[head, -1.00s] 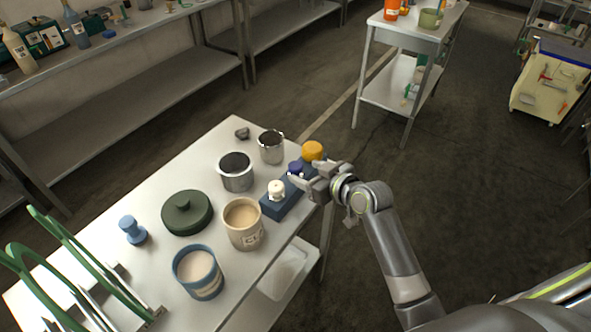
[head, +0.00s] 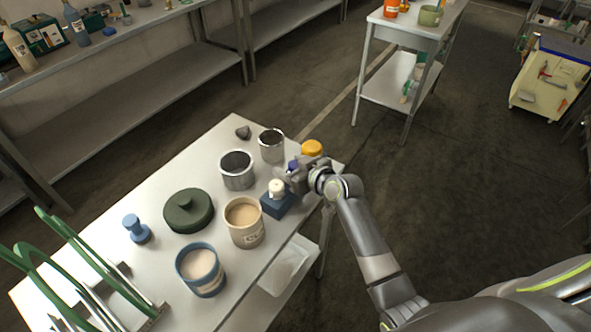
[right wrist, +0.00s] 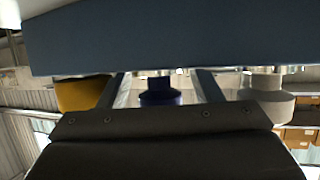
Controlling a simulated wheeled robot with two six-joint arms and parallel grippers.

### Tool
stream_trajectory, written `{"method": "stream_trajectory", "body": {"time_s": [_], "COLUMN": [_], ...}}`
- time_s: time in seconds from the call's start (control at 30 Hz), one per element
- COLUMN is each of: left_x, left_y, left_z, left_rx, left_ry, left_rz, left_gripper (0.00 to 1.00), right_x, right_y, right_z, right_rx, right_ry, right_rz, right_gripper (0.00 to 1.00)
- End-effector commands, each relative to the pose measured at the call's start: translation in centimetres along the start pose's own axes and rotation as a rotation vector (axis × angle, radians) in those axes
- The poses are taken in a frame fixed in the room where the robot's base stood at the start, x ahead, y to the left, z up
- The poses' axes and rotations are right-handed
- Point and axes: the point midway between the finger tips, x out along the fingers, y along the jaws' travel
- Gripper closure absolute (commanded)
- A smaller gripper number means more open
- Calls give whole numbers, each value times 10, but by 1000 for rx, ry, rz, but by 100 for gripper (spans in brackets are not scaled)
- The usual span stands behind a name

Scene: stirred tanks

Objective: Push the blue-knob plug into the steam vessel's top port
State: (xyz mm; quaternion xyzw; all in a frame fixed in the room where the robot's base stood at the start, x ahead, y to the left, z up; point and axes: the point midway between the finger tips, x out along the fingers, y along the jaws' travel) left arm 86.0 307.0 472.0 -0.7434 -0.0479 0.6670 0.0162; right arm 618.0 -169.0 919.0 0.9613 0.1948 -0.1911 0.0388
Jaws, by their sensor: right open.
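The blue-knob plug (head: 292,165) stands in a dark blue rack (head: 278,206) at the table's right edge, between a white-knob plug (head: 277,186) and an orange-knob plug (head: 312,148). My right gripper (head: 288,176) is at the rack, partly hiding the blue knob. In the right wrist view the open fingers stand on either side of the blue knob (right wrist: 160,94), with gaps showing. Steel pots (head: 237,170) and labelled cream (head: 244,222) and blue (head: 201,270) vessels stand nearby; I cannot tell which is the steam vessel. My left gripper is out of view.
A dark green lid (head: 188,211) and a light blue plug-like piece (head: 136,229) lie on the table, with green hoops (head: 75,262) at the front left. A small dark piece (head: 243,132) sits at the back.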

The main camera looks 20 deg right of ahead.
Motion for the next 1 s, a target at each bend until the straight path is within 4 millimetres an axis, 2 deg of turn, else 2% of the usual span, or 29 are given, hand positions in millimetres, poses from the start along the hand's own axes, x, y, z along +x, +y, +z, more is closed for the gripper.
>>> {"method": "stream_trajectory", "body": {"time_s": [0.03,0.4,0.67,0.77,1.0], "left_x": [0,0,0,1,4], "left_y": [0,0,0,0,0], "left_z": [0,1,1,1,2], "left_rx": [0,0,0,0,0], "left_ry": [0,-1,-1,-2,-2], "left_rz": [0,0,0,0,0], "left_gripper": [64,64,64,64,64], "right_x": [0,0,-2,-6,-24], "right_y": [0,0,0,0,0], "right_z": [0,0,-4,-14,-59], "right_rx": [0,0,-1,-3,-4], "right_ry": [0,0,2,4,6], "right_rz": [0,0,0,0,1], "right_gripper": [44,91,91,91,91]}}
